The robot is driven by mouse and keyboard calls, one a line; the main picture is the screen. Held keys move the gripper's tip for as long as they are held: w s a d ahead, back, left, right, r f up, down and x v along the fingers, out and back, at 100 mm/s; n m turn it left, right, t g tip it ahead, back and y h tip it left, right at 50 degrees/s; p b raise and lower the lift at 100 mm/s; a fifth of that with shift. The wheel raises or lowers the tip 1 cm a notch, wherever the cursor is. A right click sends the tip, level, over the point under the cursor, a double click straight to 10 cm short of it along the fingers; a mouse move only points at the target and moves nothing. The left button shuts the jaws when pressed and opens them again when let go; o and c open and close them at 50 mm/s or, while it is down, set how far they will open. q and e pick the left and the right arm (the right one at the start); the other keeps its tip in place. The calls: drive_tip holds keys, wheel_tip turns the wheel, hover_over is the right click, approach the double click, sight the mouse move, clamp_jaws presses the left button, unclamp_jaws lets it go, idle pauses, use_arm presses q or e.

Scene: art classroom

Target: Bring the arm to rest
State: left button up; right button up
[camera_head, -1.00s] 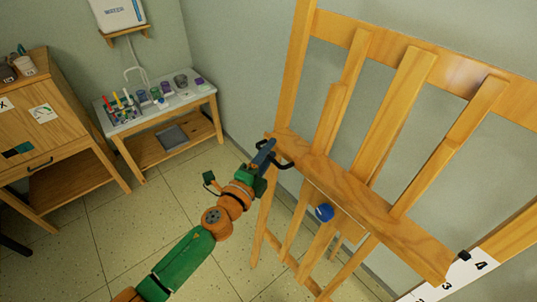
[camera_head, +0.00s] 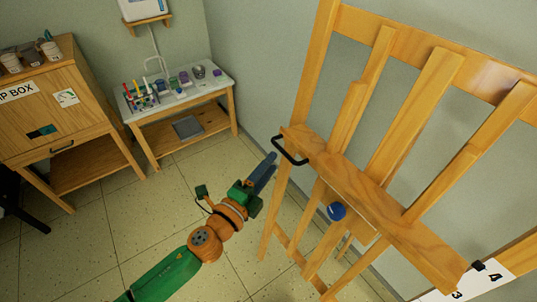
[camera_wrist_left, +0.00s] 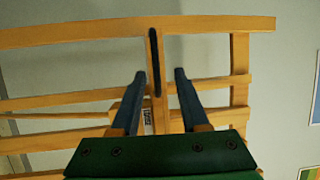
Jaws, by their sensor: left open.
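My left gripper (camera_head: 264,170) is open and empty, with its blue fingers pointing up toward the wooden easel (camera_head: 390,215). A black handle (camera_head: 290,153) is fixed to the left end of the easel's ledge. The fingertips are close to the handle's near side and look apart from it in the head view. In the left wrist view, the open fingers (camera_wrist_left: 160,74) frame the lower part of the handle (camera_wrist_left: 154,55), with the wooden easel bars behind. My right gripper is not in view.
A wooden cabinet (camera_head: 60,120) stands at the left. A small table (camera_head: 185,105) with art supplies is at the back. A blue knob (camera_head: 337,212) is on the easel. A numbered white board (camera_head: 485,282) is at lower right. Tiled floor (camera_head: 100,235) is free left of the arm.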

use_arm(q)
drive_tip(key=s+a+f+n+g+y, duration=0.2)
drive_tip(key=s+a+f+n, duration=0.15)
drive_tip(key=f, duration=0.55)
drive_tip(key=s+a+f+n+g+y, duration=0.25)
drive_tip(key=a+f+n, duration=0.25)
drive_tip(key=f, duration=0.5)
drive_tip(key=s+a+f+n+g+y, duration=0.25)
drive_tip(key=a+f+n, duration=0.2)
drive_tip(key=f, duration=0.45)
drive_tip(key=s+a+f+n+g, duration=0.1)
drive_tip(key=s+f+n+g, duration=0.1)
drive_tip(key=s, duration=0.7)
drive_tip(key=s+a+f+n+g+y, duration=0.1)
drive_tip(key=s+a+f+n+g, duration=0.1)
drive_tip(key=s+f, duration=0.5)
drive_tip(key=s+a+f+n+g+y, duration=0.1)
drive_tip(key=s+a+f+n+g, duration=0.1)
drive_tip(key=s, duration=1)
wheel_tip(320, 180, down, 3)
drive_tip(key=n+g, duration=0.1)
drive_tip(key=n, duration=0.1)
drive_tip(key=shift+s+n, duration=0.4)
drive_tip(key=shift+w, duration=0.1)
